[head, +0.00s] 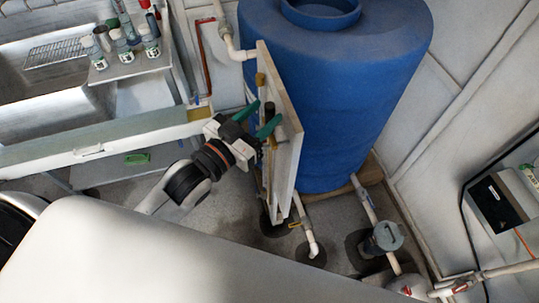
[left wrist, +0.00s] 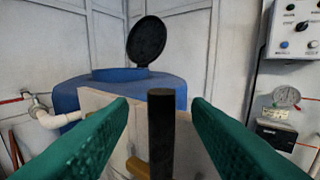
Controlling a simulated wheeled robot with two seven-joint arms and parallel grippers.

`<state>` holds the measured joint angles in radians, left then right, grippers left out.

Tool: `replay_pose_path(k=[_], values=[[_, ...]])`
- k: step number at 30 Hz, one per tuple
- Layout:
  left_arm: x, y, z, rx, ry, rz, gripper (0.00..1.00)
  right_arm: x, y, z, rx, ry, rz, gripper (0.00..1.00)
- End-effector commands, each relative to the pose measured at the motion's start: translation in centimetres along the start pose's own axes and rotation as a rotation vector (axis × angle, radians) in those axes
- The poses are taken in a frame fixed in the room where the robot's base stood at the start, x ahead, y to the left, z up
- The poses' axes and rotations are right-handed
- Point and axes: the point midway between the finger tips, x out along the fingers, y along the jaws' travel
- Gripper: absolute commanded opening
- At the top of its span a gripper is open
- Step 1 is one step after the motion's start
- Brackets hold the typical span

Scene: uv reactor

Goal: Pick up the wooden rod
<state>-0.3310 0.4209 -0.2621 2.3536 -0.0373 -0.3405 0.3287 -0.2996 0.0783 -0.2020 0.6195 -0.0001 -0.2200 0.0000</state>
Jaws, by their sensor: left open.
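My left gripper (head: 258,118), with green fingers, is open beside the upright pale panel (head: 287,100) in front of the blue tank. In the left wrist view, a dark upright rod (left wrist: 160,130) stands between the two spread fingers, with a gap on each side. It also shows between the fingers in the head view (head: 269,108). A tan, wood-coloured peg (left wrist: 138,167) shows low behind the dark rod, partly hidden. A tan peg (head: 260,79) also sits on the panel in the head view. I cannot tell surely which piece is the wooden rod. My right gripper is not in view.
The big blue tank (head: 335,95) stands right behind the panel. White pipes (head: 232,45) run close at its left. A sink bench with bottles on a tray (head: 130,60) is at the left. A control box (left wrist: 297,30) hangs on the right wall.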

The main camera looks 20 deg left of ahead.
Motion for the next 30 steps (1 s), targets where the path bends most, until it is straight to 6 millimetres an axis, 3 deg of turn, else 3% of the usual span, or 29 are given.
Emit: replay_pose_path(k=[3,8,17,25,30], values=[[2.0,-0.1,0.5,0.000,-0.003,0.000,0.45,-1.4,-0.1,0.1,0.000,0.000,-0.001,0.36],[4.0,-0.1,0.3,0.001,-0.003,0.000,0.45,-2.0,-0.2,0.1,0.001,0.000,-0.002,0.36],[4.5,-0.1,0.0,0.000,-0.001,-0.001,0.45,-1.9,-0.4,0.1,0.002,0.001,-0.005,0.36],[4.5,-0.1,0.0,0.000,-0.001,0.000,0.01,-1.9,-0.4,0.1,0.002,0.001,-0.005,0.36],[4.5,-0.1,0.1,0.001,-0.003,-0.001,0.00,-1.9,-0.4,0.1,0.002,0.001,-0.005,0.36]])
